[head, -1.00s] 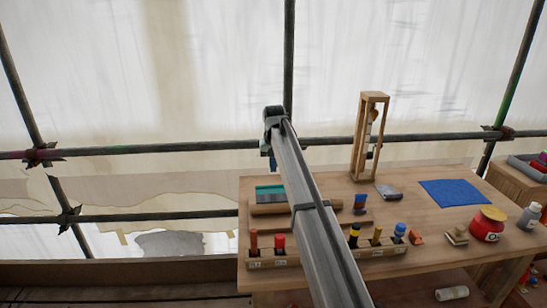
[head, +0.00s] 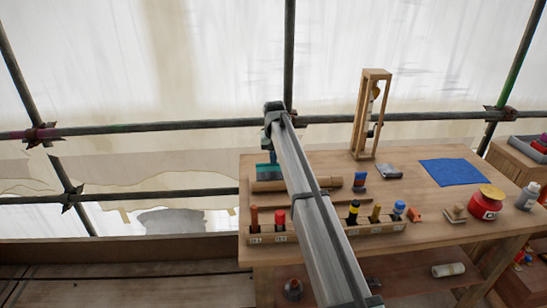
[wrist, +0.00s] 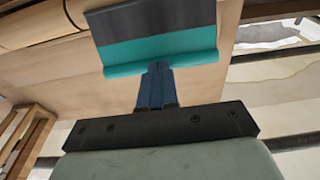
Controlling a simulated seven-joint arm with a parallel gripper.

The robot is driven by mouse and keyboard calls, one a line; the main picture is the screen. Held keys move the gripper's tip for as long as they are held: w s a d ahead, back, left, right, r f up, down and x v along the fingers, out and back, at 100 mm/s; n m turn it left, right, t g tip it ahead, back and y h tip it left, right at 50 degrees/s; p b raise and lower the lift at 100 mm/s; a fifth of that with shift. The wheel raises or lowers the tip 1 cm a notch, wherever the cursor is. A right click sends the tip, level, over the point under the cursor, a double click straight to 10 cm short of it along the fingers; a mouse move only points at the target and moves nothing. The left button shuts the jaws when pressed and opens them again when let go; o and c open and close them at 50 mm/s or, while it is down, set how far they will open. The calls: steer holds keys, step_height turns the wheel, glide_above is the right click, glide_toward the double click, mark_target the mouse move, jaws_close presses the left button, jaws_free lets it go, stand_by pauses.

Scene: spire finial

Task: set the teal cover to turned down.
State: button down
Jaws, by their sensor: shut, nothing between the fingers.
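The teal cover (head: 263,172) lies at the back left of the wooden table, partly hidden behind my arm in the head view. In the wrist view the teal cover (wrist: 160,50) shows as a teal strip with a raised lip, with a dark grey panel (wrist: 150,20) along its far side. My gripper (wrist: 158,68) is shut and empty, its blue fingertips at the lip's near edge. They look very close to it, but I cannot tell whether they touch. My gripper (head: 273,157) also shows above the cover in the head view.
A wooden roll (head: 330,182) lies in front of the cover. A rack (head: 375,229) of several coloured pieces stands along the front. A tall wooden frame (head: 357,130), a blue cloth (head: 452,172) and a red pot (head: 484,207) are to the right.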

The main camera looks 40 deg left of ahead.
steer(key=f, duration=0.1)
steer(key=w+a, duration=0.1)
steer(key=f, duration=0.1)
steer(key=shift+w+a+f, duration=0.25)
steer(key=shift+f, duration=0.4)
steer(key=shift+w+a+r, duration=0.15)
steer(key=shift+r, duration=0.25)
step_height(320, 180, up, 13)
steer(key=w+a, duration=0.2)
steer(key=shift+w+a, duration=0.25)
